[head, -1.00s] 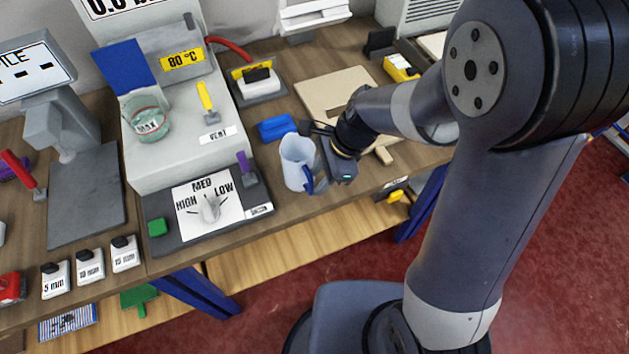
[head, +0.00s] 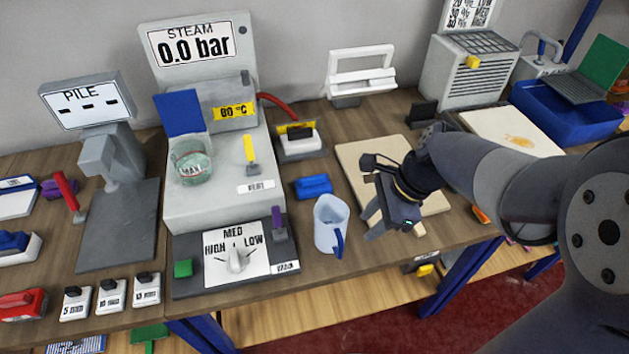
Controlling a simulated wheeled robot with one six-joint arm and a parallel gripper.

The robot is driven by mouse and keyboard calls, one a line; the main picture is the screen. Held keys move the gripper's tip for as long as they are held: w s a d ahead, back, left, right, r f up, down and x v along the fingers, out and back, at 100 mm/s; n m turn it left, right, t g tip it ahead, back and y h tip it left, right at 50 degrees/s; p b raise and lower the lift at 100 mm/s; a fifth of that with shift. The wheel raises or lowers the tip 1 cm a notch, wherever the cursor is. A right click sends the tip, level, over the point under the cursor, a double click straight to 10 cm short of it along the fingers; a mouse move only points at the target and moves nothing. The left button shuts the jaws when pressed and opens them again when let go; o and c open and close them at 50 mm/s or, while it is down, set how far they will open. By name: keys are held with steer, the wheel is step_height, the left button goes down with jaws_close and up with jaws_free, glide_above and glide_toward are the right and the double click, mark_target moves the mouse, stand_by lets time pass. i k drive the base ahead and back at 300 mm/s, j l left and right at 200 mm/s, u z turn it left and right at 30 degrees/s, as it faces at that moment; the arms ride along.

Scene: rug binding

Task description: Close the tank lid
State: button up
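The tank (head: 192,165) is a clear greenish cup marked MAX, set in the left of the grey steam unit. Its blue lid (head: 181,112) stands up open behind the tank's rim.
The steam unit (head: 215,205) carries a yellow lever (head: 250,150), a purple lever (head: 278,222) and a MED/HIGH/LOW dial (head: 238,258). A blue block (head: 313,186) lies between unit and jug.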

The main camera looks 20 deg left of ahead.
mark_target(180, 111)
steer(key=u, duration=1.75)
steer(key=i+j+z, duration=0.7)
